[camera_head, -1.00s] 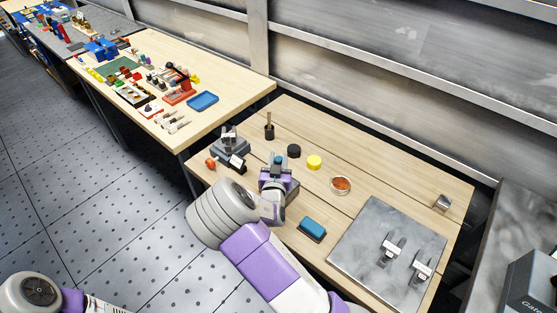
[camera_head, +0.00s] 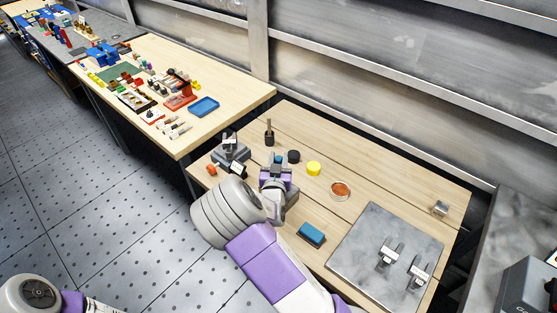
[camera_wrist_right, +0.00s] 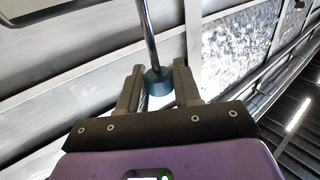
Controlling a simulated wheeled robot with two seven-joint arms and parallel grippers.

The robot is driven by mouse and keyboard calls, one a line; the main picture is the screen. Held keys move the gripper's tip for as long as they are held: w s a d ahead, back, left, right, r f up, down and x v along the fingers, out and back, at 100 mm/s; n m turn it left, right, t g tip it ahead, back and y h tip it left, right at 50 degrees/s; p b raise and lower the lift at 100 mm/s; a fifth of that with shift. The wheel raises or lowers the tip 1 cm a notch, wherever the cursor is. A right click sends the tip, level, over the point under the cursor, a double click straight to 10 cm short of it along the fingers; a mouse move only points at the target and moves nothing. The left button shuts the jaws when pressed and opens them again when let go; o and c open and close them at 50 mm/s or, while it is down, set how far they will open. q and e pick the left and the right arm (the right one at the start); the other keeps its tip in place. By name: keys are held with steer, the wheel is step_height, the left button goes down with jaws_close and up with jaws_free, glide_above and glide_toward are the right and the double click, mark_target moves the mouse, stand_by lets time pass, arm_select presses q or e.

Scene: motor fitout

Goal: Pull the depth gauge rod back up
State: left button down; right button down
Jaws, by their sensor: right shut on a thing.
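The depth gauge rod shows in the right wrist view as a thin shiny metal rod (camera_wrist_right: 147,32) with a teal knob (camera_wrist_right: 158,82) at its end. My right gripper (camera_wrist_right: 157,86) is shut on the teal knob, one finger on each side. In the head view my right gripper (camera_head: 277,163) is over the near side of the wooden table, with a bit of teal at its tips. The gauge's grey body (camera_head: 293,194) is mostly hidden behind my gripper and wrist. My left gripper is outside the head view; only part of my left arm shows at the bottom left.
A grey stand (camera_head: 231,150) is left of my gripper. A dark holder (camera_head: 269,138), a black cap (camera_head: 293,157), a yellow cap (camera_head: 314,168) and a copper-coloured dish (camera_head: 340,190) are behind and right. A blue block (camera_head: 311,233) and a grey plate (camera_head: 357,250) lie nearer.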

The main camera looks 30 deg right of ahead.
steer(key=c, duration=0.9)
jaws_free()
steer(key=shift+r, duration=0.25)
steer(key=v, duration=0.7)
steer(key=shift+s+a+f, duration=0.1)
steer(key=shift+s+a, duration=0.1)
